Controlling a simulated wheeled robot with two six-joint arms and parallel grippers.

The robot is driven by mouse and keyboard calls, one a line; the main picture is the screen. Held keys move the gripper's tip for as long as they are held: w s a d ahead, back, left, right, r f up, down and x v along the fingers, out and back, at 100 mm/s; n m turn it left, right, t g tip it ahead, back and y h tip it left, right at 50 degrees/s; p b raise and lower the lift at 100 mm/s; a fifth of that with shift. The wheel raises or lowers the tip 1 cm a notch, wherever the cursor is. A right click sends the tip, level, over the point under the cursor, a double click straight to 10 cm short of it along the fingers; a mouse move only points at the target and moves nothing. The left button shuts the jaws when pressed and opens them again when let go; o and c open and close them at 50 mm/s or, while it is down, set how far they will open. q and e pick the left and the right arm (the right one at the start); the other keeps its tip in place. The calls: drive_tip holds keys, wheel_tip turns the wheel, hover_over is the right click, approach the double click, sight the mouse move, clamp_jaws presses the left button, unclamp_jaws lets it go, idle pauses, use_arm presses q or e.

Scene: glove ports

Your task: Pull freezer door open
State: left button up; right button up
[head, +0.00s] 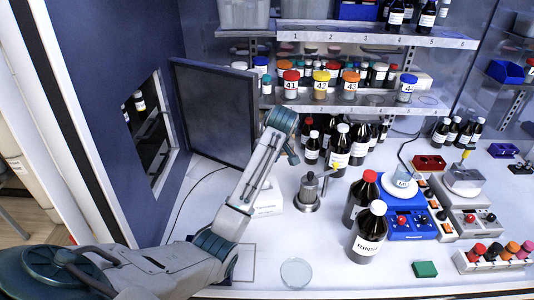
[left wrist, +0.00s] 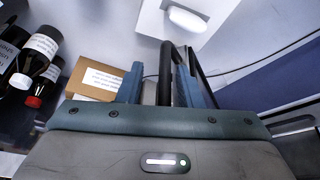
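The freezer door (head: 213,112) is a dark panel in the head view. It stands swung well out from the opening (head: 150,130) in the blue wall, and shelves with small bottles show inside. My left arm reaches up to the door's free edge; its gripper is mostly hidden there behind the wrist. In the left wrist view, the two blue fingers of my left gripper (left wrist: 163,82) stand apart on either side of a dark bar-shaped handle (left wrist: 166,75). A gap shows between the handle and the left finger. My right gripper is not in view.
Dark bottles (head: 338,146), a metal device (head: 310,190) and a rinse bottle (head: 368,235) stand right of my arm. Shelves with numbered jars (head: 320,85) are behind. A cardboard box (left wrist: 98,78) lies left of the fingers. Bare bench lies below the door.

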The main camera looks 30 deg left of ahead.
use_arm(q)
drive_tip(key=shift+s+d, duration=0.15)
drive_tip(key=shift+s, duration=0.15)
drive_tip(key=shift+s+r, duration=0.1)
drive_tip(key=shift+s, duration=0.05)
drive_tip(key=c, duration=0.7)
clamp_jaws()
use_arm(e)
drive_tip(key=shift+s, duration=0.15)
use_arm(q)
drive_tip(key=shift+w, duration=0.2)
